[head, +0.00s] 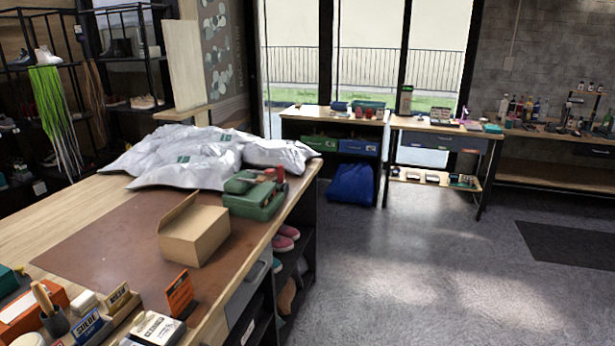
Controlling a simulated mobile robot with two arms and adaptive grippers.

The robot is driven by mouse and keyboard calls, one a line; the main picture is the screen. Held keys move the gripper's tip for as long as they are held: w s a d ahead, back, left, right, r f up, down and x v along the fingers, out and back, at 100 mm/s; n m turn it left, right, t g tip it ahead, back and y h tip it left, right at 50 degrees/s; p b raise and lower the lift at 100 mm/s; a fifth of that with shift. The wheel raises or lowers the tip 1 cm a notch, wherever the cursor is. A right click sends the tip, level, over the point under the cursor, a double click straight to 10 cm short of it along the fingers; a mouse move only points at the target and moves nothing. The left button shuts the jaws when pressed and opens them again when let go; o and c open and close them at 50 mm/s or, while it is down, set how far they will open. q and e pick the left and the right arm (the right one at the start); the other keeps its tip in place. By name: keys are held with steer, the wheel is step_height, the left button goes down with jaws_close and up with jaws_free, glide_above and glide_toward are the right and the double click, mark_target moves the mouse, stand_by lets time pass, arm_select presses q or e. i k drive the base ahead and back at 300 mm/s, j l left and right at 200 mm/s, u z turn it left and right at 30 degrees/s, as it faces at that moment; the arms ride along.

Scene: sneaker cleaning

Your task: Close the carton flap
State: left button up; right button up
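A small brown cardboard carton (200,246) sits on the brown mat on the wooden counter at the left in the head view. One flap (178,213) stands up and leans outward along the carton's back left edge. I cannot clearly tell how the other flaps lie. Neither of my grippers is in view, and nothing touches the carton.
A green tape dispenser or case (253,196) stands just behind the carton to the right. Silver-white bags (190,160) are piled at the back. An orange card sign (181,294) and small boxes stand in front. The brown mat (95,240) left of the carton is clear.

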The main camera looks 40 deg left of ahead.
mark_target(177, 210)
steer(key=i+j+u, duration=0.1)
steer(key=i+u, duration=0.2)
steer(key=i, duration=0.25)
steer(key=i+u, duration=0.3)
steer(key=i, duration=0.3)
steer(key=i+l+u, duration=0.3)
steer(key=i, duration=0.25)
steer(key=i+u, duration=0.3)
steer(key=u, duration=0.15)
steer(key=i+l+u, duration=0.2)
steer(key=u, duration=0.25)
steer(key=i+l+u, duration=0.25)
steer(key=u, duration=0.2)
steer(key=i+l+u, duration=0.45)
steer(key=k+j, duration=0.1)
